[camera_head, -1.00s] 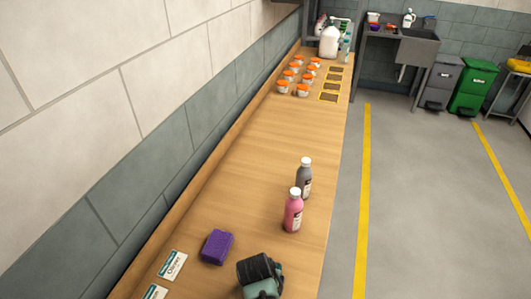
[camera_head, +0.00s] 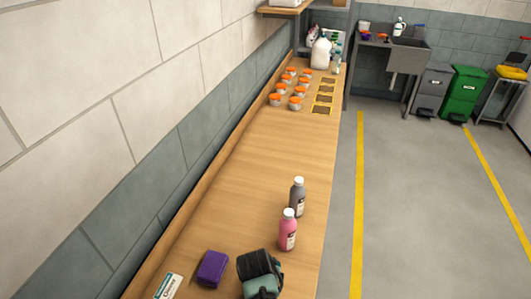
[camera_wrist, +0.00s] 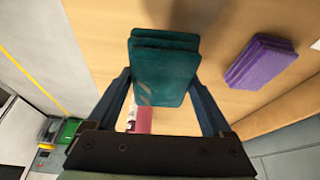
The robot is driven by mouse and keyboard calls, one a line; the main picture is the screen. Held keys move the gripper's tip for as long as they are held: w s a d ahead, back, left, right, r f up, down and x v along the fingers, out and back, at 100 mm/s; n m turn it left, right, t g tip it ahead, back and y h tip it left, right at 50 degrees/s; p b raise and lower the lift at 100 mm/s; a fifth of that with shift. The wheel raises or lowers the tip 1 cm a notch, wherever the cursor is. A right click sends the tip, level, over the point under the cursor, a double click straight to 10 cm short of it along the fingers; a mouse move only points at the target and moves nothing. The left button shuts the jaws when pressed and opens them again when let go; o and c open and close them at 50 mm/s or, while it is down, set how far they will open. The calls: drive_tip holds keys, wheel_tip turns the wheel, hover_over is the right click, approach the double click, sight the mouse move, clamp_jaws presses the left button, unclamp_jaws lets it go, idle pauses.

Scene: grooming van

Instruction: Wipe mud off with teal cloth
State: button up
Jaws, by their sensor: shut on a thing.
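My gripper (camera_wrist: 160,82) is shut on the teal cloth (camera_wrist: 166,62), a folded stack that shows between the two fingers in the wrist view. The cloth is above the wooden bench; its exact height is hard to tell. In the head view, the dark wrist of my arm is at the bottom, right of the purple cloth (camera_head: 212,268). The purple cloth also shows in the wrist view (camera_wrist: 260,61). Several dark brown patches with yellow borders (camera_head: 325,89) lie in a row on the far right part of the bench. Mud cannot be made out for certain.
A pink bottle (camera_head: 288,231) and a grey bottle (camera_head: 297,198) stand upright near the bench's right edge. Several orange-lidded jars (camera_head: 291,72) stand farther back, near a white jug (camera_head: 321,54). A label card (camera_head: 167,286) lies front left. The middle of the bench (camera_head: 245,150) is clear.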

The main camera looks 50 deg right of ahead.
drive_tip(key=shift+a+r+p, duration=0.1)
drive_tip(key=shift+r+p, duration=0.5)
drive_tip(key=shift+r, duration=0.6)
drive_tip(key=shift+f, duration=0.1)
